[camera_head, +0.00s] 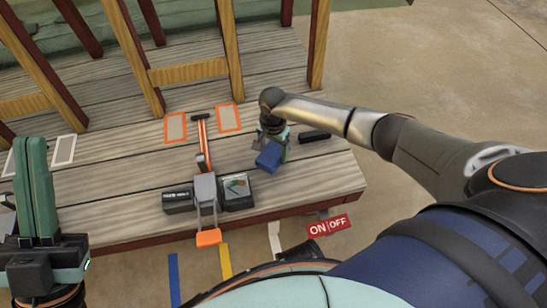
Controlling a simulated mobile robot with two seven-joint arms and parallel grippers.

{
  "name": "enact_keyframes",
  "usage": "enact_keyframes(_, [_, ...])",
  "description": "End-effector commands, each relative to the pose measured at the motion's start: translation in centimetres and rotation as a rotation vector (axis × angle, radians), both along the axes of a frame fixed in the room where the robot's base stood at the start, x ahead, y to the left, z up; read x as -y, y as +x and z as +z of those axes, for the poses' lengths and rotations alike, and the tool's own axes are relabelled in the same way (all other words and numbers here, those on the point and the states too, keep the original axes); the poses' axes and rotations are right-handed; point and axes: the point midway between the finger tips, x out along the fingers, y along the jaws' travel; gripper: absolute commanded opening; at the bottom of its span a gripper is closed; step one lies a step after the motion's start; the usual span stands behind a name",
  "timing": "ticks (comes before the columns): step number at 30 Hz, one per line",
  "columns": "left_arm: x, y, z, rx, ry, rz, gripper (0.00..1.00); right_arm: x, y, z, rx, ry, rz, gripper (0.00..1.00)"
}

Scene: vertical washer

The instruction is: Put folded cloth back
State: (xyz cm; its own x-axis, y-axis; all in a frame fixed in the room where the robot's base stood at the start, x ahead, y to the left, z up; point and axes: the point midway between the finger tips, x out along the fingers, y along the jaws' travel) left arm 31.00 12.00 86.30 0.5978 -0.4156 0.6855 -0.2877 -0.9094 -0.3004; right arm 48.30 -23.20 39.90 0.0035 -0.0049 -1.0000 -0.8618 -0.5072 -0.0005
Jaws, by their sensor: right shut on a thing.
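A small blue folded cloth (268,157) is at my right gripper (272,142), just above or on the plank deck; I cannot tell if it touches the planks. My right gripper points down and is shut on it, with its fingers partly hidden. My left gripper (36,190) stands upright at the lower left, its teal fingers together and nothing visible between them. It is well away from the cloth.
Two orange-outlined rectangles (229,118) mark the wooden deck (110,185) behind a grey and orange lever device (203,180). Dark boxes (178,200) flank it. A black object (314,136) lies right of my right gripper. Wooden posts (135,55) stand behind; a red ON/OFF sign (329,226) is in front.

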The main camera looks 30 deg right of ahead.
Motion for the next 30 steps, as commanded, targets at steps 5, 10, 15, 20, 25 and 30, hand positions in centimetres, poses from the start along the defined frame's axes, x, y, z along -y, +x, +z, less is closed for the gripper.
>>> enact_keyframes(5, [0.1,0.0,-1.7,0.001,0.011,0.003,0.00,0.2,0.2,-2.5,-0.003,0.001,0.000,0.36])
enact_keyframes(10, [0.4,0.1,-2.5,-0.005,0.021,0.005,0.00,0.2,0.3,-3.7,0.000,0.000,0.000,0.36])
enact_keyframes(15, [0.4,0.1,-2.4,-0.006,0.020,0.005,0.00,0.2,0.3,-3.5,0.000,0.000,0.001,0.36])
enact_keyframes(20, [0.4,0.1,-2.8,-0.006,0.022,0.007,0.00,0.3,0.3,-3.9,0.001,-0.001,0.001,0.36])
enact_keyframes(25, [0.4,0.1,-2.7,-0.008,0.018,0.009,0.00,0.2,0.3,-3.8,-0.001,-0.001,0.001,0.97])
enact_keyframes(30, [0.3,0.1,-2.6,-0.008,0.015,0.011,0.00,0.2,0.3,-3.8,-0.001,-0.001,0.001,1.00])
